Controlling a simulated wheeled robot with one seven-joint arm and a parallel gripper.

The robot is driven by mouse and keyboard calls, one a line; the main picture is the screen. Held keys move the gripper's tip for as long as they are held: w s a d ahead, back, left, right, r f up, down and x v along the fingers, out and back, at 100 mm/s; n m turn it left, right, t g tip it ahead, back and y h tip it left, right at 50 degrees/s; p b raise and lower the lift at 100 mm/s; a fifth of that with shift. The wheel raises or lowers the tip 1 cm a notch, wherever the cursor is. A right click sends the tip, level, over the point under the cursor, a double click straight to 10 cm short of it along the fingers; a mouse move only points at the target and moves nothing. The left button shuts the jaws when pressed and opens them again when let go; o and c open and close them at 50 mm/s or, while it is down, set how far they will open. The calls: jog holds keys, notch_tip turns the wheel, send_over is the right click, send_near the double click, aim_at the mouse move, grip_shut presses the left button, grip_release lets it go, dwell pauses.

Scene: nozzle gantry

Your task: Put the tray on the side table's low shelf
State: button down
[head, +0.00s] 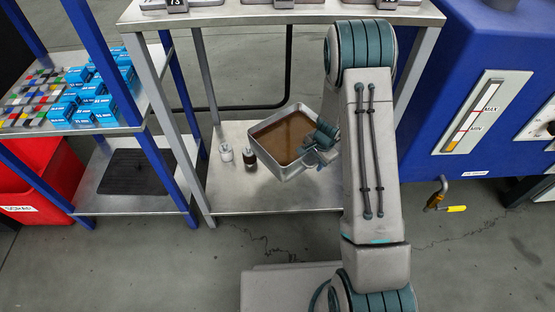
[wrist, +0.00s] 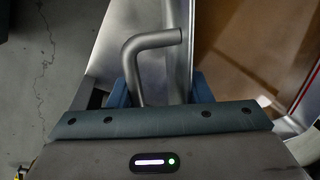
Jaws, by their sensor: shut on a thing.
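The tray (head: 262,119) is a square metal pan with brown contents, over the low shelf (head: 220,199) of the grey side table. I cannot tell whether its base touches the shelf. My gripper (head: 318,152) is at the tray's right side, shut on it. In the wrist view, the bent metal bar handle (wrist: 150,42) of the tray rises between the blue fingers of my gripper (wrist: 160,92). The tray's wall and brown inside (wrist: 235,50) fill the right of that view. My arm hides the right part of the shelf.
Two small bottles, one white (head: 226,153) and one dark (head: 249,158), stand on the low shelf left of the tray. Table legs (head: 170,120) frame the shelf. A blue rack (head: 110,70) with boxes stands left, a blue machine (head: 470,90) right.

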notch_tip(320, 180, down, 4)
jog(key=d+m, duration=0.2)
jog(key=b, duration=0.5)
send_over(314, 194)
jog(key=f, duration=1)
jog(key=shift+w, duration=0.2)
jog(key=shift+r, duration=0.1)
jog(key=c, duration=0.7)
grip_release()
jog(key=shift+s, duration=0.1)
jog(key=shift+c, duration=0.2)
